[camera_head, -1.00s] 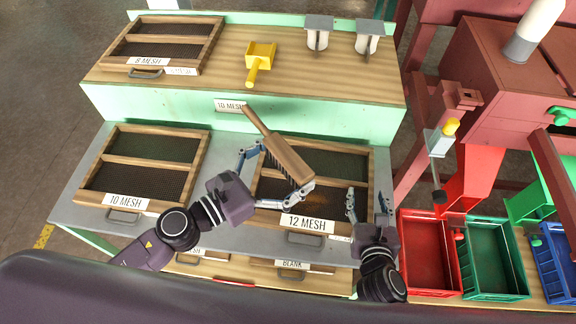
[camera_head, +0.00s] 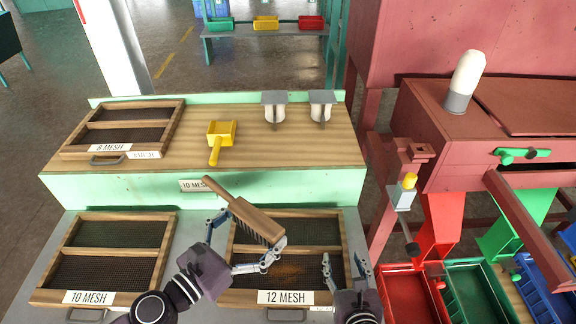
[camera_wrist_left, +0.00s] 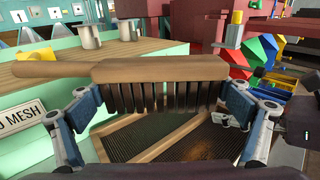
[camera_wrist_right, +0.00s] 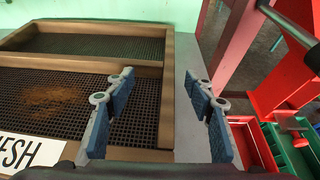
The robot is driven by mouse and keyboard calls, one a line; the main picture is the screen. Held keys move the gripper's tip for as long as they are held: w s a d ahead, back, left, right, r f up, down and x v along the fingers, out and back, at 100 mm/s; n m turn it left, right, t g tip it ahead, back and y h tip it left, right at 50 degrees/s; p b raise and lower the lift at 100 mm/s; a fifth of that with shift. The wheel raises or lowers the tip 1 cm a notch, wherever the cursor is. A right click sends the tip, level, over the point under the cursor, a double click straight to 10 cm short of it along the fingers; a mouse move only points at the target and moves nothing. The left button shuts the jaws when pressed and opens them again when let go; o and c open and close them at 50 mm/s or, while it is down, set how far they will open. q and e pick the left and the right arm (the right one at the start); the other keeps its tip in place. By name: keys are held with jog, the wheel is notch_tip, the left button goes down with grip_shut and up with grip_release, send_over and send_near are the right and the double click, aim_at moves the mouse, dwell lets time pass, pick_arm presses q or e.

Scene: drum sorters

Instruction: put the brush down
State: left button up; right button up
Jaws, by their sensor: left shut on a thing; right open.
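The brush (camera_head: 256,218) has a wooden back and handle and dark bristles. It is tilted in the head view, above the 12 MESH sieve (camera_head: 340,250). My left gripper (camera_head: 246,246) is shut on the brush; the left wrist view shows the brush (camera_wrist_left: 165,72) between its fingers, bristles down, handle pointing left. My right gripper (camera_head: 344,272) is open and empty over the right edge of the 12 MESH sieve. In the right wrist view, its open fingers (camera_wrist_right: 158,115) hang over the frame, and brownish material lies on the mesh.
A 10 MESH sieve (camera_head: 88,297) lies to the left. On the wooden shelf (camera_head: 182,152) are an 8 MESH sieve (camera_head: 72,148), a yellow scoop (camera_head: 221,135) and two grey-capped holders. Bare shelf surrounds the scoop. Red, green and blue bins (camera_head: 408,299) stand at the right.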

pick_arm(q)
jog(key=w+d+r+n+t+y, duration=0.1)
jog(key=w+r+n+y, duration=0.1)
jog(key=w, duration=0.5)
jog(key=w+d+r+n+t+y, duration=0.1)
jog(key=w+r+n+t+y, duration=0.1)
jog(key=w, duration=0.6)
jog(key=w+d+r+n+t+y, duration=0.1)
jog(key=w+r+n+y, duration=0.2)
jog(key=w+y, duration=0.3)
jog(key=shift+w+r, duration=0.35)
jog(key=shift+w, duration=0.3)
notch_tip(320, 180, up, 3)
jog(key=n+y, duration=0.1)
jog(key=y, duration=0.1)
send_over(289, 153)
notch_tip(289, 153, down, 9)
jog(key=shift+f, duration=0.15)
jog(key=o, duration=1.4)
jog(key=shift+f, duration=0.15)
jog(key=shift+s, duration=0.1)
jog(key=s, duration=1.2)
jog(key=shift+d+r, duration=0.2)
jog(key=shift+r, duration=0.2)
